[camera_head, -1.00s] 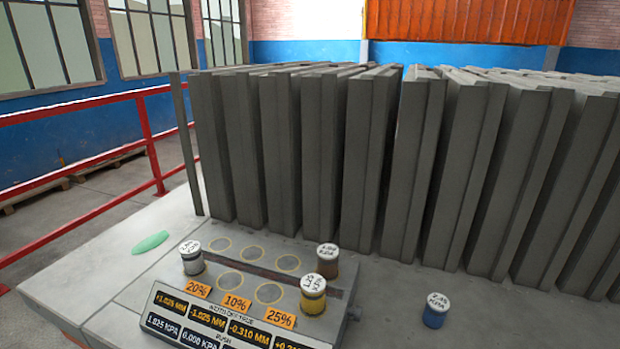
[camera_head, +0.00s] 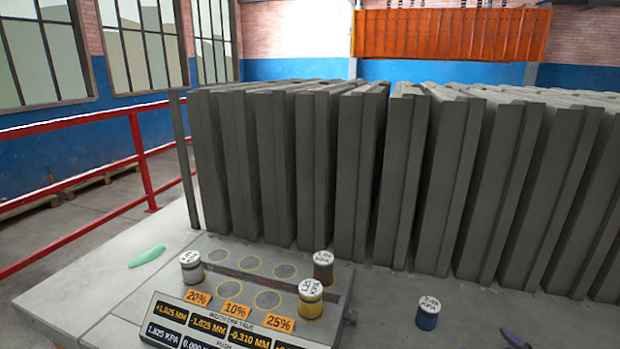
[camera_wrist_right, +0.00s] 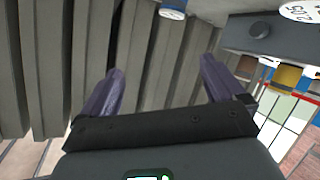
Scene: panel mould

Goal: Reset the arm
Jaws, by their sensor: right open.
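My right gripper (camera_wrist_right: 162,65) is open in the right wrist view, with its two purple fingers apart and nothing between them. A purple fingertip (camera_head: 515,338) shows at the lower right edge of the head view, right of a blue weight (camera_head: 428,314) with a white top. The rest of the right arm is outside the head view. My left gripper is in neither view. In the wrist view, the grey panels (camera_wrist_right: 130,70) stand behind and beyond the fingers.
A row of tall grey panels (camera_head: 300,160) fills the bench's back. A display console (camera_head: 225,318) in front bears a grey weight (camera_head: 191,267), a brown weight (camera_head: 323,266) and a yellow weight (camera_head: 311,298). A green object (camera_head: 147,256) lies left. A red rail (camera_head: 90,180) runs beyond.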

